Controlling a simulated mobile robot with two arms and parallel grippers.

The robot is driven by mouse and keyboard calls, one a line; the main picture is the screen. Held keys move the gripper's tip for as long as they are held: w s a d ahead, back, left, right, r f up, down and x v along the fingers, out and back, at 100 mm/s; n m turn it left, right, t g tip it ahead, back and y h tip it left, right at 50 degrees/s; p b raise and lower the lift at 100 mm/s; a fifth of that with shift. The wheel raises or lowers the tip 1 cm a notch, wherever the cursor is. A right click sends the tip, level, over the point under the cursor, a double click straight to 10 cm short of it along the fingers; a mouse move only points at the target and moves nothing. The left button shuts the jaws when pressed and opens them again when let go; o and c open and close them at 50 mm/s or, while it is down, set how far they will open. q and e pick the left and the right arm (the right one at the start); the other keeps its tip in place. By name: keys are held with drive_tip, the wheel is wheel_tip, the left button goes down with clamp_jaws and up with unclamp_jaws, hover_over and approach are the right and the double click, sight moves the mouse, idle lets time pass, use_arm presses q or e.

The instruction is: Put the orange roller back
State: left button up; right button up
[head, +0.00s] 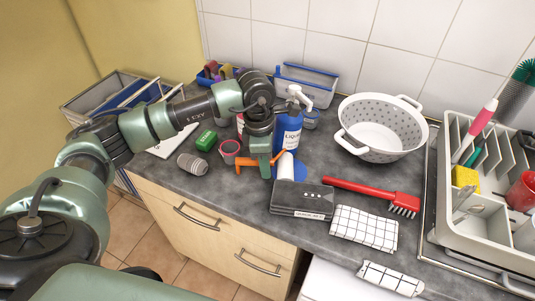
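The orange roller (246,164) lies low over the counter near its front edge, left of the blue bottle. Its orange parts show on both sides of my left gripper's fingers, and its middle is hidden behind them. My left gripper (264,168) points down right at the roller, its fingers seen in line as one green column. I cannot tell whether they are closed on it or only in front of it. My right gripper is not in view.
A blue bottle with a white pump (288,130) stands close behind the gripper. A white-and-blue roll (287,166) and a dark box (301,200) are just right. A pink cup (229,150), grey cylinder (192,164) and green sponge (206,140) are left. A white colander (381,128) stands behind.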

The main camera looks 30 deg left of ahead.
use_arm(q)
drive_tip(key=shift+o, duration=0.5)
drive_tip(key=shift+w+f, duration=0.2)
drive_tip(key=shift+w, duration=0.9)
drive_tip(key=shift+w+d+r, duration=0.15)
drive_tip(key=shift+w+d, duration=0.1)
drive_tip(key=shift+w, duration=0.05)
drive_tip(key=shift+s+r, duration=0.6)
drive_tip(key=shift+s, duration=0.15)
drive_tip(key=shift+w+a+r+p, duration=0.1)
drive_tip(key=shift+r+p, duration=0.25)
drive_tip(key=shift+p, duration=0.25)
drive_tip(key=shift+w+a+r+p, duration=0.1)
drive_tip(key=shift+r+p, duration=0.25)
drive_tip(key=shift+p, duration=0.25)
drive_tip(key=shift+w+r+b, duration=0.15)
drive_tip(key=shift+r+b, duration=0.25)
drive_tip(key=shift+b, duration=0.4)
wheel_tip(320, 180, up, 11)
drive_tip(key=s+a+b, duration=0.1)
drive_tip(key=b, duration=0.1)
drive_tip(key=shift+f, duration=0.2)
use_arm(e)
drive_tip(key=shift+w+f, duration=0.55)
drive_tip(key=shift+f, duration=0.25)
use_arm(q)
drive_tip(key=shift+f, duration=0.1)
